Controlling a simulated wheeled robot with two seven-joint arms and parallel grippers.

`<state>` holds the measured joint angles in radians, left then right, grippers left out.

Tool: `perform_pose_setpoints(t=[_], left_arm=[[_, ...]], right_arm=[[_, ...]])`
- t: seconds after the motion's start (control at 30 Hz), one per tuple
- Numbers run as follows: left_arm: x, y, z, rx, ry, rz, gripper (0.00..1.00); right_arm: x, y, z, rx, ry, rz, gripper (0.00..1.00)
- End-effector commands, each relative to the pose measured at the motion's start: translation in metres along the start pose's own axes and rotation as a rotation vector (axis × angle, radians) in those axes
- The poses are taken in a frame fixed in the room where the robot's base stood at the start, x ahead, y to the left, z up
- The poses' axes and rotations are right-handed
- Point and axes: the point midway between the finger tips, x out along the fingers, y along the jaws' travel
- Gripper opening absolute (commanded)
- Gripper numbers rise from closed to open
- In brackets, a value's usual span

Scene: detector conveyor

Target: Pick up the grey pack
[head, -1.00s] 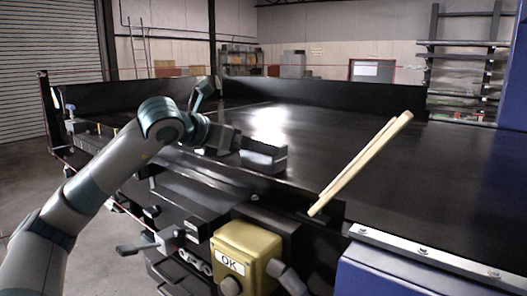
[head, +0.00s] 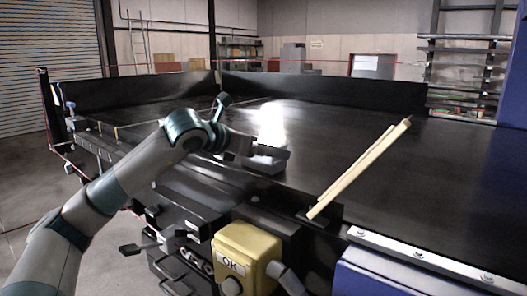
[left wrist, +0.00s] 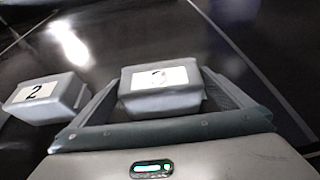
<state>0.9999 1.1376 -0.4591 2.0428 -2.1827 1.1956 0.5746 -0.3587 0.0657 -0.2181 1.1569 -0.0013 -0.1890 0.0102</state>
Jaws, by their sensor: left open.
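A grey pack (left wrist: 160,92) with a white label lies on the black conveyor between the fingers of my left gripper (left wrist: 160,84) in the left wrist view. The label's mark is blurred. The gripper is open, one finger on each side of the pack; whether they touch it I cannot tell. In the head view the pack (head: 266,164) shows low beside my left gripper (head: 268,149), partly covered by it. A second grey pack (left wrist: 48,98), labelled 2, lies to the left in the wrist view, outside the fingers. My right gripper is not in view.
The black conveyor (head: 340,120) has wide free room beyond and right of the pack. A yellow OK box (head: 245,255) sits in front. Dark raised walls (head: 320,92) bound the far side.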

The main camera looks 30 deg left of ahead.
Motion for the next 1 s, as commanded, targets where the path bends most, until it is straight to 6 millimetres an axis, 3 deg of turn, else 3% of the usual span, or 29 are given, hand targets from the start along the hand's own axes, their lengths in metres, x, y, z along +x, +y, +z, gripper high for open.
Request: perform_pose_setpoints(t=[0.2, 0.63, 0.83, 1.0], left_arm=[[0.0143, -0.0003, 0.0, 0.0, 0.0, 0.0, 1.0], [0.0141, -0.0002, -0.0002, 0.001, 0.0, 0.0, 1.0], [0.014, -0.0001, -0.0001, 0.001, -0.001, 0.0, 0.57], [0.0134, 0.0001, 0.0013, 0.001, -0.004, 0.0, 0.57]], right_arm=[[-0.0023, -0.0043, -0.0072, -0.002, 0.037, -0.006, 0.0], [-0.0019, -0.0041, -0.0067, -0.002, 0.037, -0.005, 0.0], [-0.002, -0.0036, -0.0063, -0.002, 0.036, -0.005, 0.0], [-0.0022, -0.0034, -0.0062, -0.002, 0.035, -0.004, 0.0]])
